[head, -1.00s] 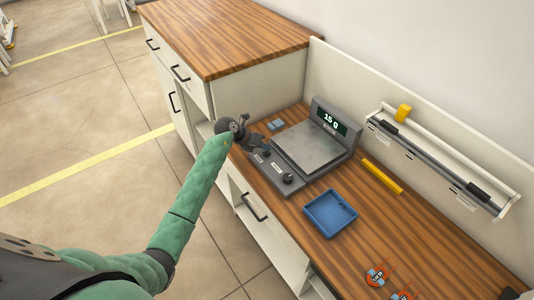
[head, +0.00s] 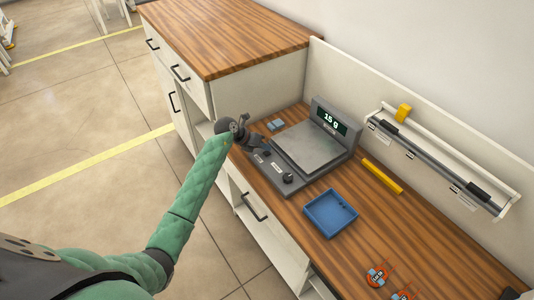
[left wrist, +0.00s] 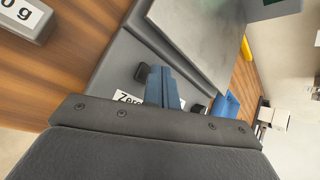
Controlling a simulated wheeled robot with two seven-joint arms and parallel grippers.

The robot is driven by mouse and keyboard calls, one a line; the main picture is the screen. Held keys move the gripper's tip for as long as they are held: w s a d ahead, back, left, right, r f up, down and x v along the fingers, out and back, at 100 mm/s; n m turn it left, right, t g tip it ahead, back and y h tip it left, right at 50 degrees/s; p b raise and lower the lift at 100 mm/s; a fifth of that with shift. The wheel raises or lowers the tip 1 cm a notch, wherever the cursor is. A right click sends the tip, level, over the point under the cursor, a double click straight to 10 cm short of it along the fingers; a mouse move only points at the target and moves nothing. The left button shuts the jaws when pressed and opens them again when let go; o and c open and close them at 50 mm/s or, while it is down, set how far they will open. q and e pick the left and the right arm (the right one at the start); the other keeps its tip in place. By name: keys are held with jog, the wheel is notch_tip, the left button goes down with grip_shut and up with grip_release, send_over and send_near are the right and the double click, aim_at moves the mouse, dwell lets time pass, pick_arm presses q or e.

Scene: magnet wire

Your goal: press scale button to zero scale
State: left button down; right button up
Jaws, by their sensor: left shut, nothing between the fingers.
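The grey scale (head: 282,180) stands on the wooden counter with a metal plate (head: 308,147) on top. Its display (head: 330,121) reads 15 g. My left gripper (head: 264,148) is over the scale's front left corner in the head view. In the left wrist view its blue fingers (left wrist: 161,86) are shut and empty, beside a dark button (left wrist: 142,73). A white label (left wrist: 126,97) starting "Ze" is partly hidden by the fingers. I cannot tell whether the fingers touch the button. A second dark knob (head: 288,178) sits further right on the scale's front. My right gripper is out of view.
A blue tray (head: 331,225) and a yellow bar (head: 382,176) lie right of the scale. A small grey-blue block (head: 275,125) lies left of it. Orange items (head: 377,275) are near the front right. A taller cabinet (head: 228,40) stands on the left.

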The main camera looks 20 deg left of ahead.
pick_arm(q)
jog(key=shift+f, duration=0.35)
dwell(0.3)
jog(key=shift+f+b, duration=0.45)
dwell(0.4)
jog(key=shift+r, duration=0.1)
jog(key=shift+r+p, duration=0.45)
jog(key=shift+r, duration=0.35)
